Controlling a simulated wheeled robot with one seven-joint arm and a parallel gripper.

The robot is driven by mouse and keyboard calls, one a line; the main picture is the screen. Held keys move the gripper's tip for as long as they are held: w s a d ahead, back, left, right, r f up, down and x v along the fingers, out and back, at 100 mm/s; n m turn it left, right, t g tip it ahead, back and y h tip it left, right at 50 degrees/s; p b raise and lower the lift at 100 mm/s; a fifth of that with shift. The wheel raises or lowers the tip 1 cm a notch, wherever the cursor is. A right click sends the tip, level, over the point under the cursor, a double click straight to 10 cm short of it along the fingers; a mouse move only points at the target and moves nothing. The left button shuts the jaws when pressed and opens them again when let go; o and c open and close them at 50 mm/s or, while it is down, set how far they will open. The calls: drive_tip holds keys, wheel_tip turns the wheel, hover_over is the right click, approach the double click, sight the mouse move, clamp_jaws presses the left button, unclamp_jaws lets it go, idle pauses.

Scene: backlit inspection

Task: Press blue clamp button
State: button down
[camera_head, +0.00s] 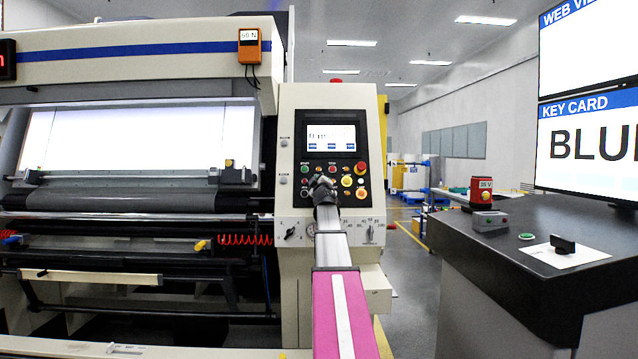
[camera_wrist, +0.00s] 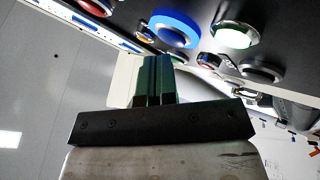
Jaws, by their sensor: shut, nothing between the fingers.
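The blue button (camera_wrist: 174,28) shows in the wrist view as a round blue disc on the dark panel, just past my fingertips. My gripper (camera_wrist: 157,60) is shut and empty, its two fingers together and pointing at the panel a little below the blue button in the picture. I cannot tell for sure whether the tips touch the panel, but a small gap shows between them and the button. In the head view my gripper (camera_head: 322,182) is in front of the button rows of the control panel (camera_head: 328,115), and the blue button cannot be made out there.
Other buttons sit close by, including a silver-ringed one (camera_wrist: 236,33) right of the blue one. In the head view a red emergency knob (camera_head: 361,167) and a yellow button (camera_head: 347,181) are right of my gripper. A dark desk (camera_head: 480,250) stands at right, under a key card screen (camera_head: 590,135) reading "BLU".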

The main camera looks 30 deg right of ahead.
idle(0.5)
drive_tip(key=shift+w+d+f, duration=0.15)
drive_tip(key=shift+w+d, duration=0.05)
drive_tip(key=shift+w, duration=0.15)
idle(0.3)
drive_tip(key=shift+s+a, duration=0.2)
drive_tip(key=shift+s, duration=0.15)
drive_tip(key=s+a+r, duration=0.2)
drive_tip(key=s, duration=0.3)
drive_tip(key=shift+a+r, duration=0.2)
drive_tip(key=shift+r, duration=0.1)
idle(2.1)
